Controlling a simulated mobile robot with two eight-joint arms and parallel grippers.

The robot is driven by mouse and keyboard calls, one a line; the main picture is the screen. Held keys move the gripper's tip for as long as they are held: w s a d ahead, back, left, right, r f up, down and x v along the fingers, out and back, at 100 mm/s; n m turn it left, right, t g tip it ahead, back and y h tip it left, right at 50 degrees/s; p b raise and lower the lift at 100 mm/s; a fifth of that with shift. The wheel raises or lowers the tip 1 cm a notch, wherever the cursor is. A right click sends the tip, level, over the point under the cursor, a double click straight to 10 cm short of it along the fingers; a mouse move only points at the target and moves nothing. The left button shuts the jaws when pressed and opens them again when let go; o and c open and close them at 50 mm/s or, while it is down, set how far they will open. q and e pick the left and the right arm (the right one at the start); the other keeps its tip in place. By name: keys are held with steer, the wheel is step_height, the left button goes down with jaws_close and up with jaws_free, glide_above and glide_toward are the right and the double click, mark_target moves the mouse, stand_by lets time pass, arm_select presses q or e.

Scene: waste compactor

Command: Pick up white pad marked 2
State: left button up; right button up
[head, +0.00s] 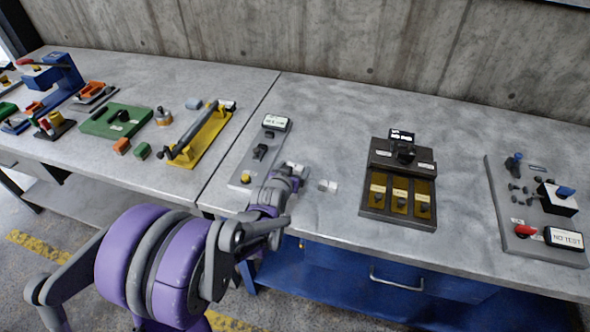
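A small white block (327,185) lies on the grey bench top, just right of my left gripper (292,172). It may be the white pad, but any number on it is too small to read. My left gripper, on a purple and grey arm, is low over the bench near its front edge. A small pale shape shows at its fingertips; I cannot tell whether it is a held thing or part of the fingers. The finger opening is not clear. My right gripper is not in view.
A grey panel with a display (264,150) is left of the gripper. A dark unit with yellow-brown compartments (398,185) stands to the right, and a grey control board (535,215) at far right. A yellow fixture (202,142) is on the left bench. Bench behind is clear.

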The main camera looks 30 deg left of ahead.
arm_select(q)
steer(key=c, duration=1.1)
